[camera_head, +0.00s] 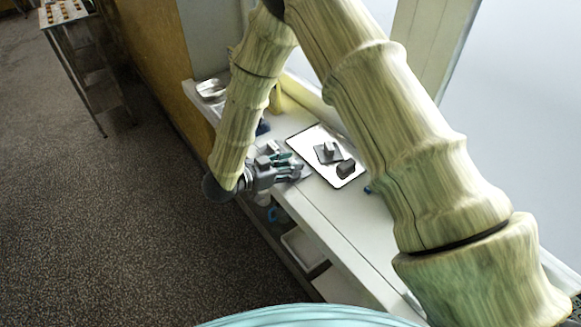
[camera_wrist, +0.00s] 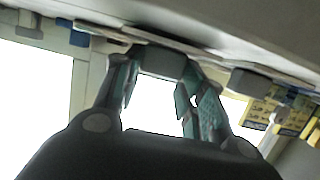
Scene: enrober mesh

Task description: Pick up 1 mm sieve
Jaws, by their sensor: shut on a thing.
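My gripper (camera_head: 297,166) is low over the white counter, just left of the white tray. In the wrist view its two fingers (camera_wrist: 160,66) are shut on a grey block-like handle (camera_wrist: 158,60). The handle seems to belong to a flat grey plate, which I take for the 1 mm sieve; no size marking is readable. In the head view the fingers hide most of this piece. I cannot tell whether it touches the counter. A similar dark plate with a block handle (camera_head: 328,151) lies on the tray.
The white tray (camera_head: 309,167) with a dark rim also holds a dark block (camera_head: 346,168). A metal pan (camera_head: 211,89) stands at the counter's far end. The white counter (camera_head: 345,232) is clear toward the front. A rack (camera_head: 92,75) stands far left on open floor.

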